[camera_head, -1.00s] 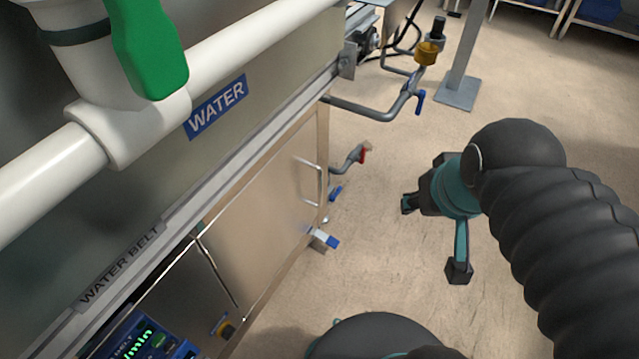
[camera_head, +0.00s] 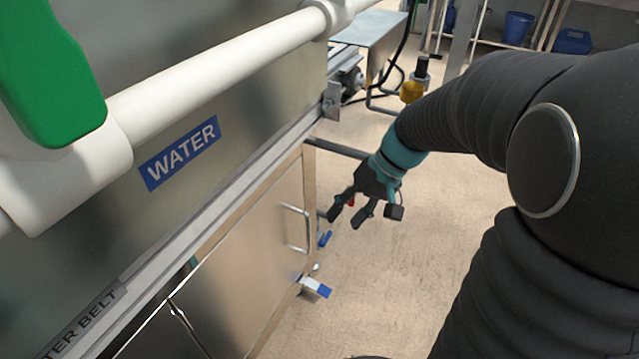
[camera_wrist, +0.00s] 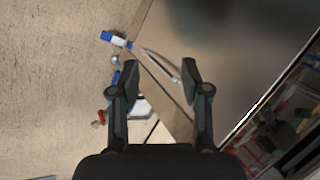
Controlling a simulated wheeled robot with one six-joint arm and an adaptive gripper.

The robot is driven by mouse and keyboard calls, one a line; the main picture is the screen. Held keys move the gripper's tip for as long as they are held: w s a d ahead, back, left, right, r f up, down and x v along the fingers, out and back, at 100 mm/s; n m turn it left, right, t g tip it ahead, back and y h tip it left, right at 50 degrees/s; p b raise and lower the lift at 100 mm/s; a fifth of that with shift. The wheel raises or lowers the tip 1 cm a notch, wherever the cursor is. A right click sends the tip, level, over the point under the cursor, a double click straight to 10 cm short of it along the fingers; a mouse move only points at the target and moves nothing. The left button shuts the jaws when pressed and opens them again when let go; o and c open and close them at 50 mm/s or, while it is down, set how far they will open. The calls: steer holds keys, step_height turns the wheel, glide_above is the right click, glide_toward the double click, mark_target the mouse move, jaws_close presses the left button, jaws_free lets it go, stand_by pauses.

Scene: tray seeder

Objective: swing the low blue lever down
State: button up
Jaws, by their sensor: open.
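A small blue lever (camera_head: 325,239) shows beside the cabinet's right edge, just below and left of my gripper in the head view. In the wrist view the blue lever (camera_wrist: 116,77) is partly hidden by the left finger. A blue-ended white piece (camera_head: 322,291) sticks out lower at the cabinet corner; it also shows in the wrist view (camera_wrist: 112,38). I cannot tell for sure which is the low lever. My gripper (camera_head: 348,216) is open and empty, fingers pointing down; in the wrist view its fingertips (camera_wrist: 160,75) have nothing between them but cabinet behind. No contact is visible.
A red handle (camera_wrist: 101,117) on a pipe is close by the gripper's left finger. The steel cabinet (camera_head: 235,265) with its bar handle (camera_head: 300,228) stands to the left. A yellow fitting (camera_head: 411,92) is behind my arm. The floor (camera_head: 390,285) on the right is clear.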

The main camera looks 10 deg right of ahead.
steer(key=w+d+f+m+t+y+b, duration=0.15)
steer(key=w+f+y, duration=0.25)
steer(key=w+f, duration=0.4)
steer(key=w+d+f+m+y+b, duration=0.1)
steer(key=w+d+f+y+b, duration=0.15)
steer(key=w+f, duration=0.55)
steer(key=m+t+y+b, duration=0.2)
steer(key=m+t, duration=0.3)
steer(key=t, duration=0.4)
glide_toward(331, 235)
steer(key=shift+n, duration=0.25)
steer(key=x, duration=0.8)
steer(key=shift+w+a+b, duration=0.2)
steer(key=shift+a+b, duration=0.05)
steer(key=shift+b, duration=0.1)
jaws_close()
